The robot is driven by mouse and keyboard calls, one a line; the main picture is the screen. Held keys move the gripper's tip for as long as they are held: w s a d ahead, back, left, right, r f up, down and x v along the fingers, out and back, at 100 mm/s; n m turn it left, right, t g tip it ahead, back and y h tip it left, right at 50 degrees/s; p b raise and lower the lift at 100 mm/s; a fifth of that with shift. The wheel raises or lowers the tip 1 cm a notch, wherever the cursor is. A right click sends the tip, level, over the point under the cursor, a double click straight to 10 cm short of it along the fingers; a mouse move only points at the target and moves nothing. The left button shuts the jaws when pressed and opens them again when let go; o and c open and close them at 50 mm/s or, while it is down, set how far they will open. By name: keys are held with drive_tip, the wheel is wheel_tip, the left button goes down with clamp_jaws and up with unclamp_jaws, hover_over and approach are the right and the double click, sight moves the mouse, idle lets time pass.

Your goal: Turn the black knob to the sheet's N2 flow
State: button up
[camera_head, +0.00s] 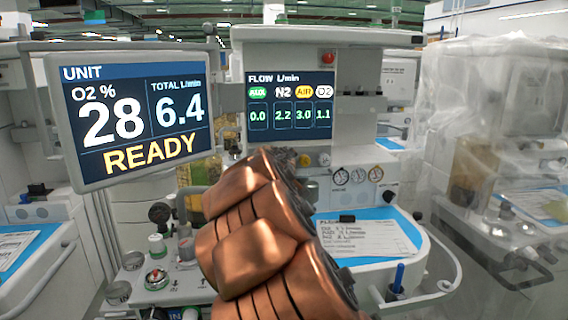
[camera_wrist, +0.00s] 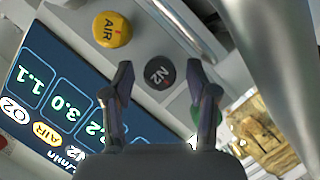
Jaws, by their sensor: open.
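The black N2 knob (camera_wrist: 160,74) shows in the wrist view on the grey panel, with a small red mark on its face. My gripper (camera_wrist: 160,67) is open, with one fingertip on either side of this knob; I cannot tell whether they touch it. In the head view my copper arm hides the knob and the gripper. The flow display (camera_head: 290,107) reads N2 2.2, AIR 3.0, O2 1.1 and AUX 0.0. The white sheet (camera_head: 365,238) lies on the blue worktop; its small print, including the N2 line, is too blurred to read surely.
A yellow AIR knob (camera_wrist: 112,30) sits beside the black one. A green knob (camera_wrist: 195,113) is partly behind my right finger. The left monitor (camera_head: 132,118) reads O2 28 %, total 6.4, READY. A plastic-covered cart (camera_head: 495,150) stands at the right.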

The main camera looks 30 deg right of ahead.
drive_tip(key=v, duration=1.2)
idle(0.5)
drive_tip(key=s+a+f+m+g+y, duration=0.1)
drive_tip(key=s+f+g, duration=0.1)
drive_tip(key=s+f, duration=0.3)
drive_tip(key=s+a+f+m+g+y, duration=0.1)
drive_tip(key=s+a+f+g, duration=0.1)
drive_tip(key=s+f, duration=0.4)
drive_tip(key=s+a+f+m+g+y, duration=0.1)
drive_tip(key=s+f+g, duration=0.2)
drive_tip(key=s+f, duration=0.3)
drive_tip(key=shift+a+f+y, duration=0.2)
drive_tip(key=shift+a+y, duration=0.1)
drive_tip(key=shift+y, duration=0.1)
drive_tip(key=s+a+f+n+g+y, duration=0.1)
drive_tip(key=s+a+f+g+y, duration=0.3)
drive_tip(key=s+a, duration=0.55)
drive_tip(key=s+a+f+n+g+y, duration=0.15)
drive_tip(key=s+a+f+g, duration=0.4)
drive_tip(key=s, duration=0.75)
wheel_tip(320, 180, up, 19)
drive_tip(key=m+t+p, duration=0.1)
drive_tip(key=t+p, duration=0.2)
drive_tip(key=p, duration=1.4)
drive_tip(key=shift+w+a+f, duration=0.25)
drive_tip(key=shift+w+a, duration=0.15)
